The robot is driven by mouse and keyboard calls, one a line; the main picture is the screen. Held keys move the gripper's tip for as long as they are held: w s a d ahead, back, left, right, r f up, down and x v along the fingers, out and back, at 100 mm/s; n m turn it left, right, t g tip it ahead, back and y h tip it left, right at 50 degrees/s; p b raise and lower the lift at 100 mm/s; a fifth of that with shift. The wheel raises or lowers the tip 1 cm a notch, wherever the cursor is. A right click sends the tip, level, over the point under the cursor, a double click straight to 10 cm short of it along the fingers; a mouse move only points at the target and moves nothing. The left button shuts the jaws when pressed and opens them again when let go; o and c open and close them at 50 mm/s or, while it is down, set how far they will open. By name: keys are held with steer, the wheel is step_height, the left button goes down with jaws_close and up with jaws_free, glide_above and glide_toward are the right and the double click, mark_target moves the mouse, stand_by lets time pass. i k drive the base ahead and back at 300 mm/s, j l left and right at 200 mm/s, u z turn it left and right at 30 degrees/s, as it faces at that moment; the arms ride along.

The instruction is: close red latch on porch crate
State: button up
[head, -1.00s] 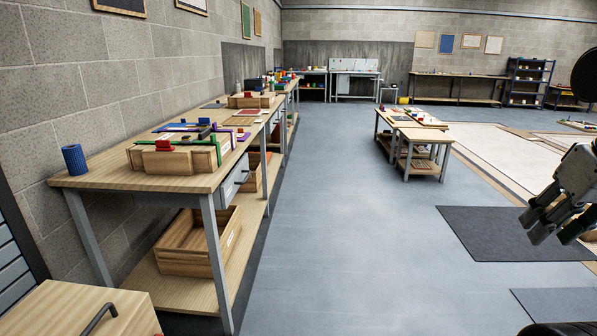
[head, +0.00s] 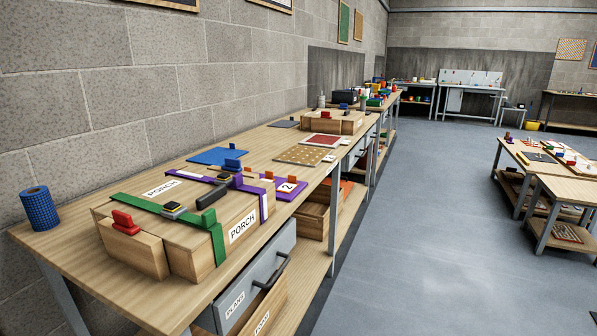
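The porch crate (head: 200,258) is a wooden box on the near end of the long workbench, with "PORCH" labels on its lid and side. A green strap (head: 160,210) and a purple strap (head: 263,205) run over its lid. The red latch (head: 125,222) sits on top of a wooden block (head: 133,248) at the crate's near left side. I cannot tell the latch's exact position from here. A dark handle (head: 213,193) and a small dark and yellow stack lie on the lid. My gripper is not in view now.
A blue cylinder (head: 40,208) stands on the bench's left corner. Behind the crate are a blue panel (head: 218,156), a purple panel marked 2 and another wooden crate (head: 334,122). A drawer (head: 255,285) sits under the bench top.

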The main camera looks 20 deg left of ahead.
mark_target(124, 222)
steer(key=i+u, duration=0.2)
steer(key=i, duration=0.25)
steer(key=i+l+u, duration=0.2)
steer(key=i, duration=0.2)
steer(key=i+l+u, duration=0.2)
steer(key=i, duration=0.25)
steer(key=i+u, duration=0.3)
steer(key=u, duration=0.15)
steer(key=i+l+u, duration=0.25)
steer(key=u, duration=0.2)
steer(key=i+l+u, duration=0.25)
steer(key=u, duration=0.25)
steer(key=i+l+u, duration=0.2)
steer(key=l+u, duration=0.25)
steer(key=i+l+u, duration=0.15)
steer(key=l+u, duration=0.15)
steer(key=i+l+u, duration=0.25)
steer(key=k+l+u, duration=0.1)
steer(key=u, duration=1.15)
